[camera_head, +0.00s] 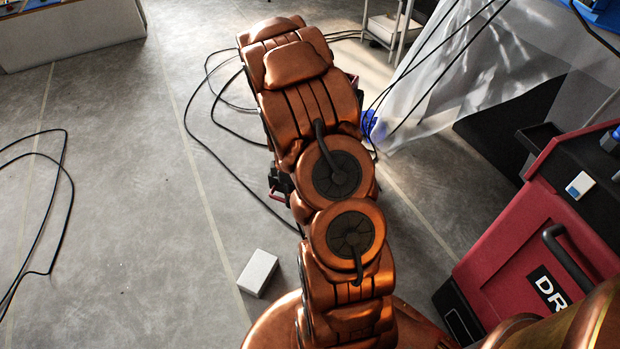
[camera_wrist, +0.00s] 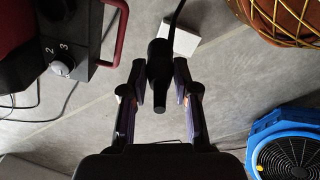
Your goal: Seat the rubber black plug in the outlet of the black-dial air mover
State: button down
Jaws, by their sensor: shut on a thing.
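In the wrist view my gripper (camera_wrist: 160,84) is shut on a black plug (camera_wrist: 159,60). The plug sits between the two fingers, with its black cord (camera_wrist: 177,15) running up out of the picture. A dark machine with a red handle, black panel and pale numbered dial (camera_wrist: 61,69) stands at the left. A blue fan unit (camera_wrist: 262,135) with a round black grille is at the lower right. No outlet can be made out, and I cannot tell which machine is the black-dial air mover. In the head view my copper arm hides the gripper and plug.
A white block (camera_head: 257,272) lies on the floor; a white block also shows behind the plug (camera_wrist: 181,38). Black cables (camera_head: 62,200) trail over the floor. A red machine (camera_head: 520,250) stands right, near plastic sheeting (camera_head: 480,65).

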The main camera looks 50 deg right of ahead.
jog(key=w+d+f, duration=0.1)
jog(key=w+d, duration=0.2)
jog(key=d, duration=0.4)
jog(key=w+d+b, duration=0.1)
jog(key=w+d, duration=0.2)
jog(key=d, duration=0.4)
jog(key=shift+d+f, duration=0.3)
jog(key=shift+f, duration=0.05)
jog(key=shift+f+b, duration=0.3)
jog(key=shift+f, duration=1.45)
jog(key=c, duration=1.1)
grip_release()
jog(key=shift+f, duration=0.15)
jog(key=shift+o, duration=1.1)
